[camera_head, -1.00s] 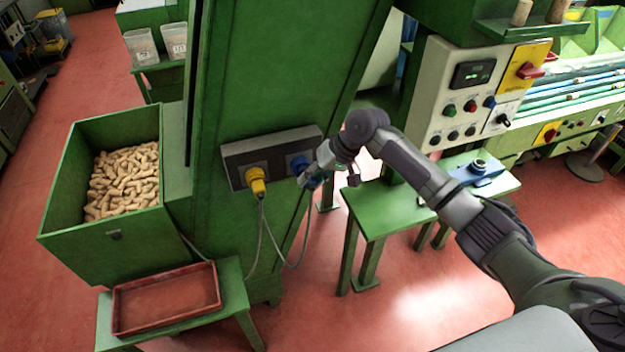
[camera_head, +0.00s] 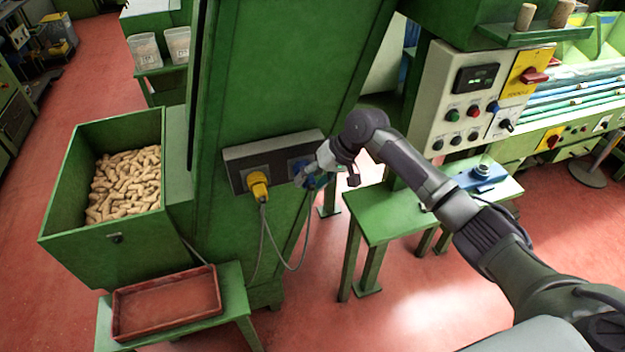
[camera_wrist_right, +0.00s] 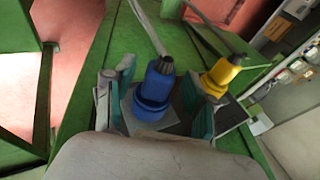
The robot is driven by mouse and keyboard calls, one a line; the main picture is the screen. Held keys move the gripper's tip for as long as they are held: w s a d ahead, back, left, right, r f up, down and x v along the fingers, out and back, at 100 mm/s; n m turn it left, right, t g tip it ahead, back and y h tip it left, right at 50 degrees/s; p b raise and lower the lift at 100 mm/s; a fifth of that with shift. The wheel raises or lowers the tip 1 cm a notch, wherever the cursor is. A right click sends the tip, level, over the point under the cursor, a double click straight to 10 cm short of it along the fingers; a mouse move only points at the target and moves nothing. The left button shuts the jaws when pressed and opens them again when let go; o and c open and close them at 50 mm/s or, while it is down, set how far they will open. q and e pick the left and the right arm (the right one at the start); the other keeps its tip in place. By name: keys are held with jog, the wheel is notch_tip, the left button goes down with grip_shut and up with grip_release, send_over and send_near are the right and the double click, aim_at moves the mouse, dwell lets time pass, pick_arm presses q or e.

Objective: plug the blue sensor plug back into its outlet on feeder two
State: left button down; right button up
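The blue plug (camera_wrist_right: 157,88) stands between the two spread fingers of my right gripper (camera_wrist_right: 160,105) in the right wrist view, its cable running up and away. Gaps show beside the plug, so the fingers are around it and not visibly clamped. Its wide end meets a grey outlet plate; how deep it sits cannot be told. In the head view my right gripper (camera_head: 316,174) is at the right end of the grey outlet panel (camera_head: 238,160) and partly hides the blue plug (camera_head: 311,182) and blue outlet (camera_head: 297,166). My left gripper is not in view.
A yellow plug (camera_head: 258,186) sits in the panel's left outlet, close beside my right gripper; it also shows in the wrist view (camera_wrist_right: 222,75). Two grey cables hang below. A green bin (camera_head: 70,215) of corks stands left, a green table (camera_head: 385,215) right.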

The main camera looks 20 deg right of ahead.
jog(key=shift+d+r, duration=0.1)
jog(key=v, duration=1.2)
